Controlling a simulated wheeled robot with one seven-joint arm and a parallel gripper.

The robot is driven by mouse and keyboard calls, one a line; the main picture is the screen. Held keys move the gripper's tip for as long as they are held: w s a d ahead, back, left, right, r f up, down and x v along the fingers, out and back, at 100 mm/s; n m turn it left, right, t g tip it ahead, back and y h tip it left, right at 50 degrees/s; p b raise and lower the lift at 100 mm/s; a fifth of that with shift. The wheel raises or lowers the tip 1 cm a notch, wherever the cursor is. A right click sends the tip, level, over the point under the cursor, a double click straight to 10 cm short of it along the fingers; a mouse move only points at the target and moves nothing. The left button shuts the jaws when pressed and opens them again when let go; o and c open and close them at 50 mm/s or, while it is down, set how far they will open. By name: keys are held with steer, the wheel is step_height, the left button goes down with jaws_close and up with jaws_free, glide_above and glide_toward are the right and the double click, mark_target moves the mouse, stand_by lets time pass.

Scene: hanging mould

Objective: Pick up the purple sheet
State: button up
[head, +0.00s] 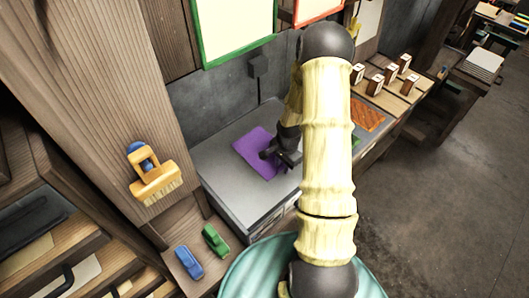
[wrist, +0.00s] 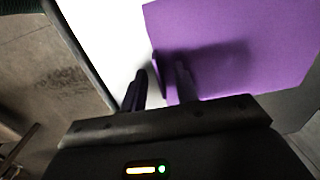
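The purple sheet (head: 254,153) lies on the grey top of a low cabinet, below a dark wall. In the wrist view the sheet (wrist: 240,45) fills the upper right, with dark shadows on it. My gripper (head: 277,156) is over the sheet's right part in the head view. In the wrist view its two dark fingers (wrist: 160,88) stand apart, one on each side of the sheet's edge. I see nothing clearly gripped. Whether the fingertips touch the sheet cannot be told.
The grey cabinet top (head: 240,200) is clear in front of the sheet. A yellow-handled brush (head: 155,178) hangs on the wooden post at left. Blue (head: 189,262) and green (head: 215,241) objects lie at lower left. An orange mat (head: 367,114) and several wooden blocks (head: 390,73) are at right.

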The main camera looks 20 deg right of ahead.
jaws_close()
steer(key=shift+r, duration=0.1)
stand_by(0.3)
step_height(320, 180, up, 10)
steer(key=b, duration=0.2)
stand_by(0.4)
stand_by(0.4)
